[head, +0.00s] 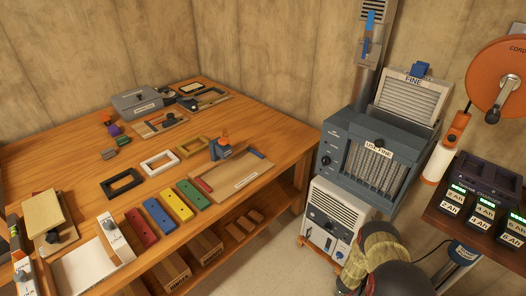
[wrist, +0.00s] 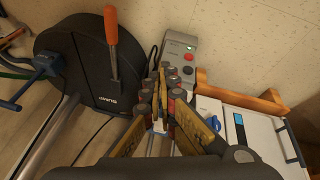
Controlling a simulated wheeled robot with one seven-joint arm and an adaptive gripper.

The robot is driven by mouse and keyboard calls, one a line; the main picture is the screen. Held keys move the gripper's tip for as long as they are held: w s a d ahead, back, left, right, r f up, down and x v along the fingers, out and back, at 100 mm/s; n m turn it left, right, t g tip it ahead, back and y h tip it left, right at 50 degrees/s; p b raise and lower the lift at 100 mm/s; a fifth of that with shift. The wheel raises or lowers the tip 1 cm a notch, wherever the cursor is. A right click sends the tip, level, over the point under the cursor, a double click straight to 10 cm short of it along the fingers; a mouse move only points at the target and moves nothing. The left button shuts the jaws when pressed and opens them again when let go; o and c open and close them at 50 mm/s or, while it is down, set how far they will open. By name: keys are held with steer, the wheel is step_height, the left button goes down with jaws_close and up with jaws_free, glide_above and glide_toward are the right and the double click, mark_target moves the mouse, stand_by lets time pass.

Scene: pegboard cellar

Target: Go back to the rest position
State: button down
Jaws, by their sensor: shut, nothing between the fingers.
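My gripper (wrist: 160,122) shows in the wrist view at the lower middle. Its fingers are together and hold nothing. It points at a grey control box (wrist: 178,68) with a red button and a small green light, beside a black round machine (wrist: 85,65). I cannot tell how far the fingertips are from them. In the head view my arm shows at the bottom right, beside the white unit; the fingers cannot be made out there.
A wooden workbench (head: 85,178) with coloured blocks, frames and trays fills the left. A grey filter unit (head: 345,150) stands on a white unit (head: 335,215) at the centre. A dark shelf with battery chargers (head: 485,205) and an orange cord reel (head: 497,75) are at the right.

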steer(key=s+a+r+g+y, duration=0.3)
steer(key=s+a+y, duration=0.3)
steer(key=a, duration=0.6)
steer(key=a+r+n+p, duration=0.1)
steer(key=a+r, duration=0.2)
steer(key=r, duration=1)
steer(key=a+r+n+g+p, duration=0.1)
steer(key=a+r, duration=0.1)
steer(key=r, duration=1.1)
steer(key=a+r, duration=0.3)
steer(key=r, duration=1)
steer(key=s+a+r+n+t+p, duration=0.1)
steer(key=s+r, duration=0.3)
steer(key=r, duration=0.9)
steer(key=s+a+r+n+t+h+p, duration=0.1)
steer(key=s+a+r+n+t+p, duration=0.1)
steer(key=r, duration=1.1)
steer(key=s+a+r+n+t+p, duration=0.2)
steer(key=s+a+r+t, duration=0.2)
steer(key=s+r, duration=0.4)
step_height(320, 180, up, 6)
steer(key=shift+r+h, duration=0.1)
steer(key=shift+h, duration=0.3)
